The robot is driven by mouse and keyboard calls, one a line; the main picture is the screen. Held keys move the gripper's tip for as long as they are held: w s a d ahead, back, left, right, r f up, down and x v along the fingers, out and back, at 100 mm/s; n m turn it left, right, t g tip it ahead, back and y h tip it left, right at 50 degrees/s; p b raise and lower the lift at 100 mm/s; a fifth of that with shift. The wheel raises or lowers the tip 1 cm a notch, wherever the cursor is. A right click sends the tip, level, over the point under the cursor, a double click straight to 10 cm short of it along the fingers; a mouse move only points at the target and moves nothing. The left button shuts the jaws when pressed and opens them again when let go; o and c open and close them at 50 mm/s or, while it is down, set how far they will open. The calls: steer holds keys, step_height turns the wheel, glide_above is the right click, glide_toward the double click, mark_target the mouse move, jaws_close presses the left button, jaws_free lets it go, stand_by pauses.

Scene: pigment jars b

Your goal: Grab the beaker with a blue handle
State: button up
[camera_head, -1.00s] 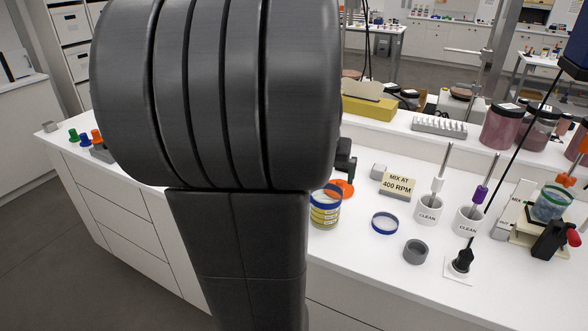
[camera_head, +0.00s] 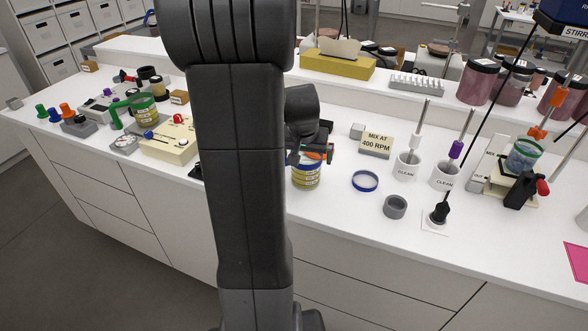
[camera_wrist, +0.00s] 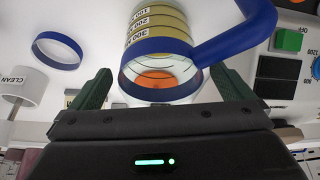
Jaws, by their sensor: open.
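The beaker with yellow graduated bands and a blue rim (camera_head: 306,176) stands on the white bench, just right of my arm, its upper part partly covered by my gripper. In the wrist view the beaker (camera_wrist: 157,32) is large and its blue handle (camera_wrist: 245,32) reaches off to the right. My gripper (camera_wrist: 162,76) is open, with a dark green finger on either side of the beaker's rim. The fingers do not visibly touch it. In the head view my gripper (camera_head: 316,152) is right above the beaker, its fingers mostly hidden.
A green-handled beaker (camera_head: 144,110) stands left of my arm, beside a cream device (camera_head: 168,145). Right of the blue-rimmed beaker are a blue ring (camera_head: 364,181), a grey ring (camera_head: 395,207), a "MIX AT 400 RPM" sign (camera_head: 377,143) and white "CLEAN" cups (camera_head: 407,168).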

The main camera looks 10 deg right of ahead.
steer(key=shift+x, duration=1.2)
steer(key=shift+s, duration=0.1)
steer(key=shift+c, duration=0.4)
steer(key=c, duration=1.1)
steer(key=shift+r, duration=0.15)
